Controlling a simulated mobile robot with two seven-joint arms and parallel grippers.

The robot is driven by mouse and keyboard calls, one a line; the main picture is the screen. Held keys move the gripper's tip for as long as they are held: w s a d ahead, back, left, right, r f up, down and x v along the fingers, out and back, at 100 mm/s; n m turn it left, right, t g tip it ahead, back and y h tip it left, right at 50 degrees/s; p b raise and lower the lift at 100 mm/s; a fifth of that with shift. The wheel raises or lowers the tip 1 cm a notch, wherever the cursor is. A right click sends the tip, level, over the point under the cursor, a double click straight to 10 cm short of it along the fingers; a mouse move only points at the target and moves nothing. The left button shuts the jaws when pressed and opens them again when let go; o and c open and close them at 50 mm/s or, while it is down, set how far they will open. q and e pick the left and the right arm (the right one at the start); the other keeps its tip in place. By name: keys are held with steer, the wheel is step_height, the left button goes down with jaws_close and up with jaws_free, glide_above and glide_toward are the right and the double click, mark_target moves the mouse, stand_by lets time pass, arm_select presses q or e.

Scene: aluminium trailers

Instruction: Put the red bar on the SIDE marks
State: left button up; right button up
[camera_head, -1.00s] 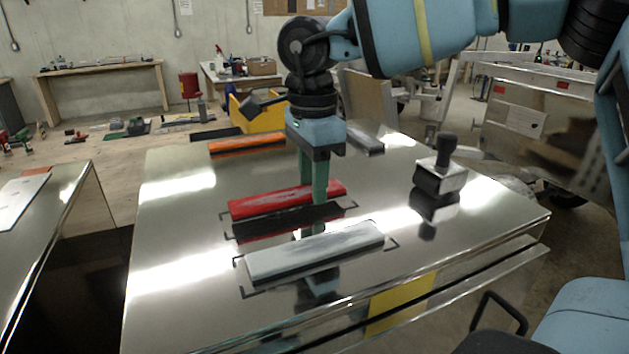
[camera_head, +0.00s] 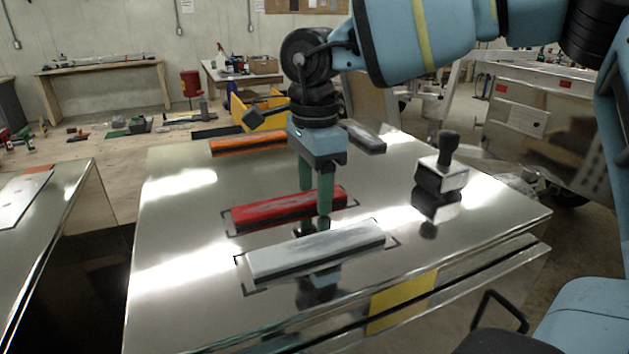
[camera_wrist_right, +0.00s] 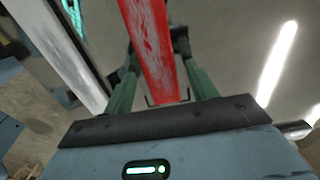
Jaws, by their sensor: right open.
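The red bar (camera_head: 288,208) lies on the shiny metal top, between black corner marks (camera_head: 231,233) that show at its left and right ends. I cannot read any label on the marks. My right gripper (camera_head: 315,200) has its green fingers down astride the middle of the bar, one behind and one in front. In the right wrist view the red bar (camera_wrist_right: 150,45) runs between the spread fingers, with a gap on at least one side. A corner mark (camera_wrist_right: 154,101) shows by its near end. My left gripper is not in view.
A pale grey bar (camera_head: 315,250) lies in front within its own corner marks. An orange bar (camera_head: 248,144) and a dark grey bar (camera_head: 364,139) lie at the back. A black-handled block (camera_head: 441,172) stands at the right. The left part of the top is clear.

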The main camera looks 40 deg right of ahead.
step_height(320, 180, up, 12)
steer(key=shift+r, duration=0.2)
stand_by(0.4)
